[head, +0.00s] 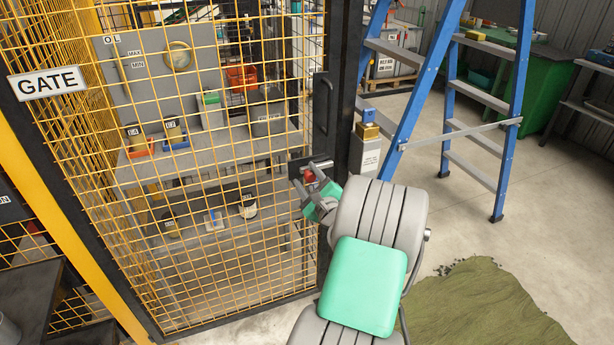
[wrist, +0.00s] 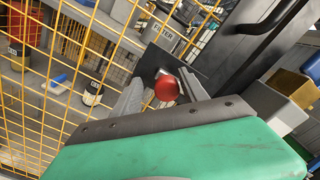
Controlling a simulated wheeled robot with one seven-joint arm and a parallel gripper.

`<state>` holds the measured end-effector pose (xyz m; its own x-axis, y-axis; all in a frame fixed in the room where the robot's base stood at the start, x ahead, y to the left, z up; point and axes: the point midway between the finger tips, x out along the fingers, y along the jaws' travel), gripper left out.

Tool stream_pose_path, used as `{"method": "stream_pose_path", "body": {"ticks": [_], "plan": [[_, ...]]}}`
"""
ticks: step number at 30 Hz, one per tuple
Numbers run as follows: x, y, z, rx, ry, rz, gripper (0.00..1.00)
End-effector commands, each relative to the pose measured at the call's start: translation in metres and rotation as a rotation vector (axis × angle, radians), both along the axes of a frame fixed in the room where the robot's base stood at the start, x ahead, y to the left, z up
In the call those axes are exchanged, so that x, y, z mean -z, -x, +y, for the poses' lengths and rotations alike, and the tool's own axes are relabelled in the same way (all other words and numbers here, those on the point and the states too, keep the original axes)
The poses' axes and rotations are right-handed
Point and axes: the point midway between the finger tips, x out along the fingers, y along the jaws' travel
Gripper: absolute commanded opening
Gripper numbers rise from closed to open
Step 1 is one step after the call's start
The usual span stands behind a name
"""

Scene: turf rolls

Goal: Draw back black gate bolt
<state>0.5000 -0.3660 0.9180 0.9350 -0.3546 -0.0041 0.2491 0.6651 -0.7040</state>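The gate is a yellow mesh panel (head: 215,215) in a dark frame, with a white GATE sign (head: 48,83) at its upper left. The bolt's red round knob (head: 309,176) is at the gate's right edge, beside a dark post. In the wrist view the knob (wrist: 167,88) stands out from a dark plate (wrist: 165,62). My gripper (head: 314,181) is at the knob, its two grey fingers spread to either side of it. In the wrist view a gap shows between the left finger and the knob; the right finger is very close, and contact is unclear. Most of the bolt bar is hidden.
A dark pull handle (head: 322,105) is above the bolt. A blue stepladder (head: 455,90) stands at right on open concrete floor. A green turf piece (head: 485,305) lies at lower right. Behind the mesh, a grey bench (head: 205,150) holds bins and tins.

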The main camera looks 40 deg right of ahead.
Motion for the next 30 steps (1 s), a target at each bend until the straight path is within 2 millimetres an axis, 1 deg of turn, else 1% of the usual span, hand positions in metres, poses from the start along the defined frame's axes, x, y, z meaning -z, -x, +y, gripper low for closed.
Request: {"method": "stream_pose_path", "body": {"ticks": [1, 2, 16, 18, 20, 27, 30], "plan": [[0.005, 0.001, 0.000, 0.002, -0.006, 0.008, 0.50], [0.005, 0.001, 0.000, 0.003, -0.006, 0.007, 0.52], [0.000, 0.001, -0.001, 0.004, 0.003, 0.001, 0.52], [0.000, 0.003, -0.001, 0.004, 0.003, 0.001, 0.52], [0.000, 0.010, 0.001, 0.006, 0.004, 0.000, 0.52], [0.000, 0.055, 0.018, 0.008, 0.002, -0.001, 0.52], [0.001, 0.069, 0.023, 0.008, 0.002, 0.001, 0.52]]}}
